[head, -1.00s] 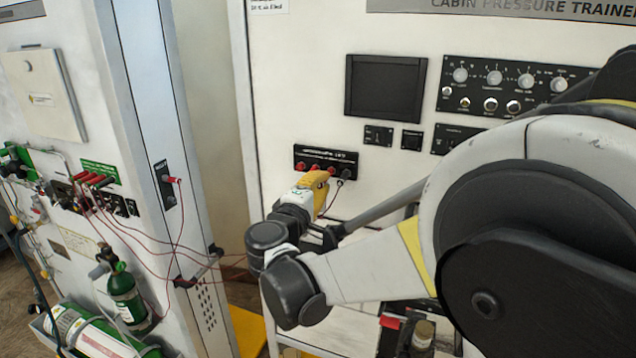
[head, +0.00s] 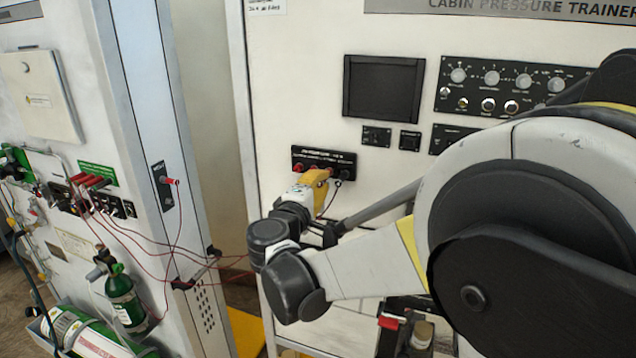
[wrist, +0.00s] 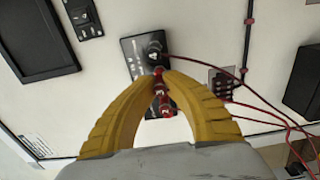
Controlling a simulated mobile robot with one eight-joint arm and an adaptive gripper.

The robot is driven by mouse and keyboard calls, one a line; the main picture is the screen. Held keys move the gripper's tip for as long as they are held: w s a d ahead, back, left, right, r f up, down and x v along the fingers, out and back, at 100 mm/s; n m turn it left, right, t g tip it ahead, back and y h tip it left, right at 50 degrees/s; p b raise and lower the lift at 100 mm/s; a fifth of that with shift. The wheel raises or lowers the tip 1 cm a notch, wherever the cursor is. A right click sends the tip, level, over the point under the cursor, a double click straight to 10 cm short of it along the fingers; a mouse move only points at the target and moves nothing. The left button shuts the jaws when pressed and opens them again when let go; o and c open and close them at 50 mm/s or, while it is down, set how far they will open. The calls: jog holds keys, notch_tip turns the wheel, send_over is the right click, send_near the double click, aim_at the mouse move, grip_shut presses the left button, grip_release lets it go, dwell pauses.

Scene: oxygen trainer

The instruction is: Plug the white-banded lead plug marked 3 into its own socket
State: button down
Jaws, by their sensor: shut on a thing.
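My gripper (head: 322,177) is at the black socket strip (head: 340,157) on the white trainer panel. In the wrist view its yellow fingers (wrist: 159,76) close on a small red piece, which I take to be the lead plug (wrist: 158,71). The fingertips hide most of it, and neither its white band nor its number can be read. Its tip is close to the strip (wrist: 130,47); I cannot tell whether it is in a socket. Several red and white pieces (wrist: 163,100) show between the fingers. A black connector (wrist: 153,50) sits on the strip just beyond the fingertips.
Red leads (wrist: 200,62) run right from the strip area. In the head view, leads cross the gap to the left cabinet, where several red plugs (head: 92,181) stand. Another red plug (head: 168,180) is on its side plate. A dark screen (head: 383,88) is above the strip.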

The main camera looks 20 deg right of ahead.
jog(key=shift+w+d, duration=0.45)
jog(key=shift+w, duration=0.15)
jog(key=c, duration=1.5)
grip_release()
jog(key=shift+o, duration=0.2)
jog(key=v, duration=1.2)
